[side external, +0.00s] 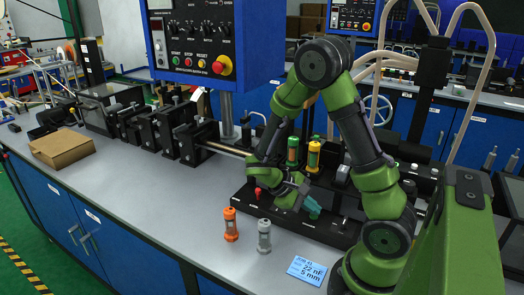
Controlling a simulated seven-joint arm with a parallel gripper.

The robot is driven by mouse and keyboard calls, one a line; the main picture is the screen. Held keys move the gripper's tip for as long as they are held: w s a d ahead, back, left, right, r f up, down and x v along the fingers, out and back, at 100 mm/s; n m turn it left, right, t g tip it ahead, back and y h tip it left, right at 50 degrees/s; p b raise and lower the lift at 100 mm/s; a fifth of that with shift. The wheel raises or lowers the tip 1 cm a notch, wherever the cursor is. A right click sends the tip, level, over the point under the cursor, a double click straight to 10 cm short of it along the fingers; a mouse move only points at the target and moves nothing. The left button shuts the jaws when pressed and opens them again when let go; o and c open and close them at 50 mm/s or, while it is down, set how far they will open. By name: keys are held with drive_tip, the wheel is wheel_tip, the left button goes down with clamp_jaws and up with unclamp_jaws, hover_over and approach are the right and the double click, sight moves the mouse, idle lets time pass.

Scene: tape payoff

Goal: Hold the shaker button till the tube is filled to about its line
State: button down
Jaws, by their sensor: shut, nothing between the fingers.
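My gripper (312,208) has teal fingers and is shut and empty. It points down and to the right over a long black base (330,232). A small red knob or button (258,192) stands at the left end of this base, left of my fingers; I cannot tell whether it is the shaker button. A green tube (292,150) and a yellow tube (313,156) stand upright behind my wrist. An orange tube (231,225) and a grey tube (264,236) stand upright on the bench in front. No fill line or fill level can be made out, and my fingertips hide part of the base.
A blue card (307,270) reading "22 nF 5 mm" lies on the bench (150,200) at the front right. A cardboard box (62,149) is at the left. Black machine blocks and a blue control panel (195,45) stand behind. The bench's left front is clear.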

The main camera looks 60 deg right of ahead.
sight(311, 215)
drive_tip(key=shift+r, duration=0.85)
drive_tip(key=shift+r, duration=2.5)
